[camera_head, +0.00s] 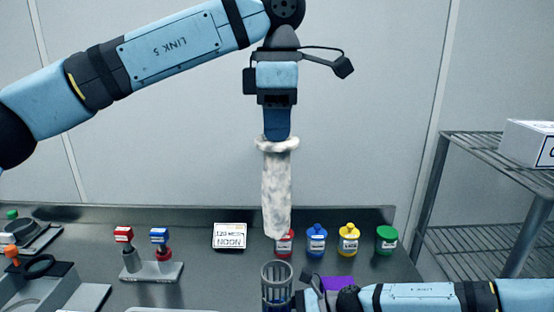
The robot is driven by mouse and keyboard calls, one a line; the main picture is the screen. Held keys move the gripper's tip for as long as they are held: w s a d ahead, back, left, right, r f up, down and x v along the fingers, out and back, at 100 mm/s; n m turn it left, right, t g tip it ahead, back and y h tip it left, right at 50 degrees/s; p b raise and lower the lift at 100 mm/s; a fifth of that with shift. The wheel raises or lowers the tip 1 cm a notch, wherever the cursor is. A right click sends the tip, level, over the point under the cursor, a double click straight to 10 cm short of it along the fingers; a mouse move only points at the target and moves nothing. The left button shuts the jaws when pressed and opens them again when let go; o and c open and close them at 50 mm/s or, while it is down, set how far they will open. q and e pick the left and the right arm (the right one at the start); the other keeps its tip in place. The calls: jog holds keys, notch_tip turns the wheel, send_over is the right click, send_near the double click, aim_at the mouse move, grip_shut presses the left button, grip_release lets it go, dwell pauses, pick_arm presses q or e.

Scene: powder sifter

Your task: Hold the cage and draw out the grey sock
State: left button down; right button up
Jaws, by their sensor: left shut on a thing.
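The grey sock (276,195) is a long, whitish-grey mottled sleeve with a thicker collar at its top. My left gripper (277,137) points down, shut on the sock's collar end, and the sock hangs upright below it. The cage (276,272) is a grey slotted cylinder at the bottom middle, with something dark blue at its lower part. The sock's lower end shows above the cage's rim, clear of it in the picture. My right gripper (304,298) is beside the cage's right side, low in the picture; its fingers are too hidden to tell whether they grip.
Small jars with red, blue, yellow (348,239) and green lids stand behind the cage. A white labelled box (229,237) and a stamp stand (152,271) are to the left. A wire shelf (490,200) with a white box is at the right. A purple item (338,284) lies behind my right arm.

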dwell(0.3)
jog(key=o, duration=0.8)
